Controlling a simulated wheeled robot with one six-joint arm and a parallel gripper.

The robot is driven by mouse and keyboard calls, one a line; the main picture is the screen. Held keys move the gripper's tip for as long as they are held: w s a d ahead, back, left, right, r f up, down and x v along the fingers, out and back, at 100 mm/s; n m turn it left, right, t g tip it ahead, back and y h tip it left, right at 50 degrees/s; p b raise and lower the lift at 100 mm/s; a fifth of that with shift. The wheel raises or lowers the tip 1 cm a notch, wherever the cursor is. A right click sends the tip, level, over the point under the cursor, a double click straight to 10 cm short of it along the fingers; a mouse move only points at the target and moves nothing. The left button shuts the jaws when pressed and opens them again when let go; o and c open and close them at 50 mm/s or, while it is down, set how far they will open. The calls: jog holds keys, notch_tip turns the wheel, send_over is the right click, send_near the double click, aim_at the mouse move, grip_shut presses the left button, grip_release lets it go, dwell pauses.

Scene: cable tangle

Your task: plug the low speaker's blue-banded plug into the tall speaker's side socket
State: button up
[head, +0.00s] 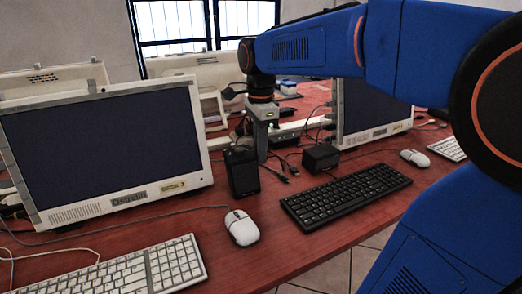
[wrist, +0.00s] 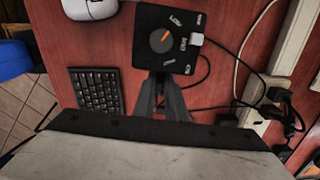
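The tall speaker (head: 243,172) is a black upright box on the red table in the head view. Its top, with an orange-marked knob (wrist: 162,40), shows in the wrist view. A small white piece (wrist: 196,40) sits at its right edge there. The low speaker (head: 320,157) is a squat black box to the right in the head view. My gripper (head: 262,158) points down just behind the tall speaker; its tips (wrist: 160,80) show beside that speaker in the wrist view. The fingers are close together; I cannot tell whether they hold anything. I see no blue band; the side socket is not clear.
Dark cable ends (head: 284,172) lie on the table between the speakers. A white mouse (head: 242,228) and black keyboard (head: 345,195) are in front. A monitor (head: 105,150) stands left. A pale trunking strip (wrist: 293,40) and black adapters (wrist: 275,94) lie right in the wrist view.

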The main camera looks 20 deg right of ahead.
jog(key=o, duration=0.5)
jog(key=shift+a, duration=0.1)
jog(key=shift+r, duration=0.1)
